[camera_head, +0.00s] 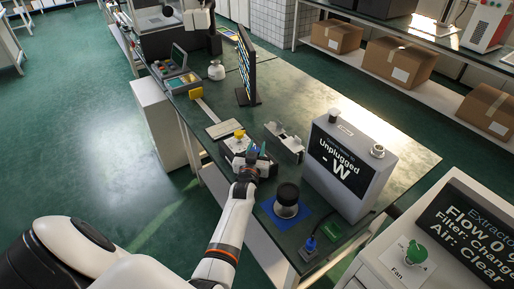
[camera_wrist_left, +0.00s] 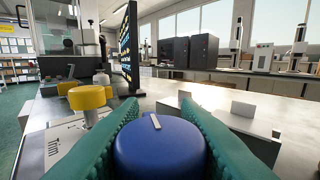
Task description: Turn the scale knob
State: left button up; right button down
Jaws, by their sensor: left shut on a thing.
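A round blue knob (camera_wrist_left: 158,150) with a white pointer line fills the lower middle of the left wrist view. My left gripper (camera_head: 252,153) is shut on it, with a teal finger pad against each side. In the head view the fingers mostly hide this knob. A yellow knob (camera_wrist_left: 87,97) stands to its left on a pale panel marked "Trim" (camera_wrist_left: 66,146). The yellow knob also shows in the head view (camera_head: 239,133), just beyond my gripper. My right gripper is not in view.
A grey box reading "Unplugged" (camera_head: 347,167) stands right of my gripper. A black-topped jar (camera_head: 287,198) sits on a blue mat nearer the front. A thin dark screen (camera_head: 246,68) stands farther back. An extractor unit (camera_head: 410,250) is at the lower right.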

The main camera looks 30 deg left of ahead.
pick_arm(q)
jog(key=shift+r, duration=0.1)
jog(key=o, duration=1)
jog(key=p+v, duration=0.6)
jog(key=v, duration=0.6)
jog(key=shift+p, duration=0.35)
